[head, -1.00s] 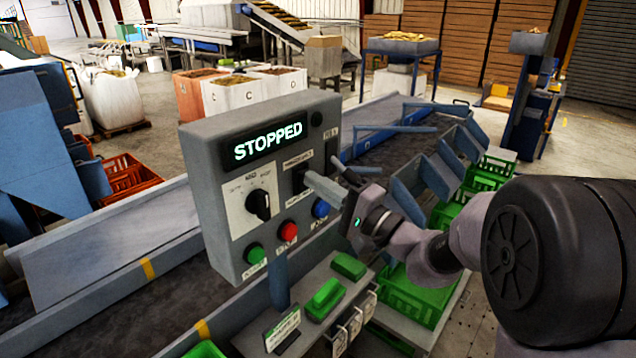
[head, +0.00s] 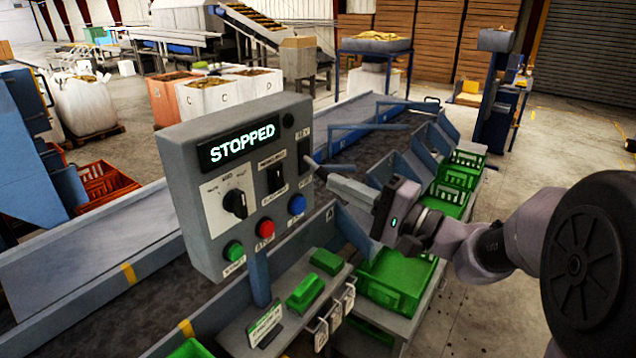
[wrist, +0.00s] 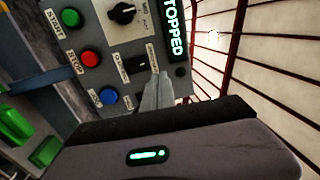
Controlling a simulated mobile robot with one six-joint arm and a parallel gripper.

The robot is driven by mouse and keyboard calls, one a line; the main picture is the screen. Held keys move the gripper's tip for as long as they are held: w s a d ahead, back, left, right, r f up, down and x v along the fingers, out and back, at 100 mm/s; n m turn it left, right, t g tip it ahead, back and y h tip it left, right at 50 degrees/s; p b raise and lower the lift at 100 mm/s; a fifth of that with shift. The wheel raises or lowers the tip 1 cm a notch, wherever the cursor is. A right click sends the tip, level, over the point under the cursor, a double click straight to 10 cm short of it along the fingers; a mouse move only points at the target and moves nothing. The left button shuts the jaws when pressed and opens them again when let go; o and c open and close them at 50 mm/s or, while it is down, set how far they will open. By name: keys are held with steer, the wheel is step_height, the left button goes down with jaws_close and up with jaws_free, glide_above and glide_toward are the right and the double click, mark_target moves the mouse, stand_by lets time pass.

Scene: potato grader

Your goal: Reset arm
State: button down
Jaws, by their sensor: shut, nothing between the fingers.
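My gripper (head: 322,174) is shut and empty. In the head view its closed fingers point left toward the right side of the grey control box (head: 187,190), and I see a gap from the box face. The box display (head: 238,143) reads STOPPED. The box carries a black rotary knob (head: 234,203), a black switch (head: 274,177), and green (head: 234,250), red (head: 265,228) and blue (head: 297,204) buttons. In the wrist view the closed fingers (wrist: 159,82) overlap the panel near the switch (wrist: 136,64); whether they touch it cannot be told there.
Below the box, a shelf (head: 285,325) holds green blocks (head: 306,292) and a small sign (head: 265,325). Green crates (head: 397,280) line the belt's right side. Open floor (head: 575,140) lies at the far right.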

steer(key=shift+s+d, duration=0.35)
steer(key=shift+d, duration=0.15)
steer(key=shift+s+r, duration=0.1)
steer(key=s+a+f+n+g+h, duration=0.2)
steer(key=s+a+f+g, duration=0.2)
steer(key=s, duration=0.4)
steer(key=s+a+f+n+g+h, duration=0.1)
steer(key=s+a+f+g+h, duration=0.2)
steer(key=s, duration=0.5)
steer(key=s+d+f+t+h+b, duration=0.1)
steer(key=s+d+f+h, duration=0.5)
steer(key=s+d+h, duration=0.2)
steer(key=shift+s+d+f+h+b, duration=0.35)
steer(key=shift+s+d, duration=0.45)
steer(key=shift+d, duration=0.2)
